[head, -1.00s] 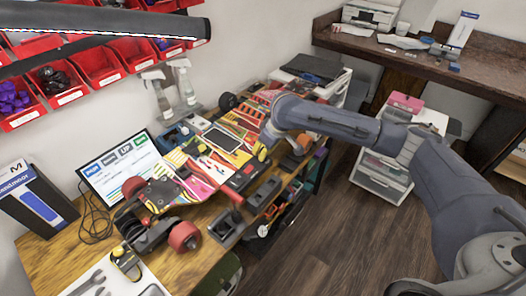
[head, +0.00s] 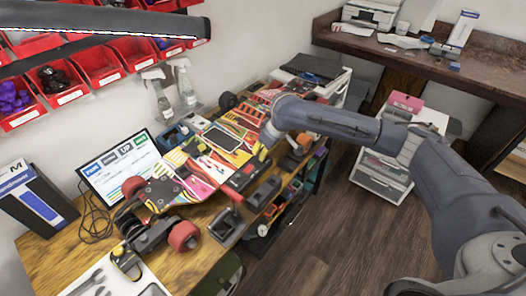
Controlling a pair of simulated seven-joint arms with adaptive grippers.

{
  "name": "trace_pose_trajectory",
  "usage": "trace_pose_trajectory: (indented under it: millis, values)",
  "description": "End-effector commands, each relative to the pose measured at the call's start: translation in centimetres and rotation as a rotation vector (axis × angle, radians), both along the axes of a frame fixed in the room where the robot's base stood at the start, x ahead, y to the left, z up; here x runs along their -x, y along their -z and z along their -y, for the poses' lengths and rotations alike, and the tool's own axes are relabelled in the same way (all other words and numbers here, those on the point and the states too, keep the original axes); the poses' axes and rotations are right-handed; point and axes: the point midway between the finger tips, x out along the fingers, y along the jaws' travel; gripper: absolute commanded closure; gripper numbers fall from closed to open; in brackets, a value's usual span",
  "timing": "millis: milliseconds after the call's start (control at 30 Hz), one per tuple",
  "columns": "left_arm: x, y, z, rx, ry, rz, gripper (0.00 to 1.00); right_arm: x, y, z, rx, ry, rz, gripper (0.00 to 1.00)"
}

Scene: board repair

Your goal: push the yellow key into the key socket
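A multicoloured electric skateboard (head: 190,182) lies on the wooden workbench, with a red wheel (head: 183,236) at its near end. A small yellow piece (head: 262,153) shows at the board's right side, just below the end of my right arm; it may be the yellow key, but it is too small to be sure. My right gripper is at or behind this spot, and its fingers cannot be made out. The key socket cannot be told apart. A black case with a red part (head: 243,176) sits by the board's edge. My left gripper is not in view.
A monitor (head: 118,166) and a box (head: 38,200) stand at the left of the bench. Spray bottles (head: 187,88) stand by the wall under red bins (head: 97,66). Black holders (head: 227,226) line the bench's front edge. Floor (head: 310,235) is free at the front right.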

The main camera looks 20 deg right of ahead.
Motion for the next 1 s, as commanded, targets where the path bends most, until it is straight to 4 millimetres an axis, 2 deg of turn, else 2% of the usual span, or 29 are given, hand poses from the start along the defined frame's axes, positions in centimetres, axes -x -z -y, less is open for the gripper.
trace_pose_trajectory:
  millis: [1000]
  values:
    - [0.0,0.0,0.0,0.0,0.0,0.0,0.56,0.03,0.91,-0.03,0.0,0.0,-0.001,1.0]
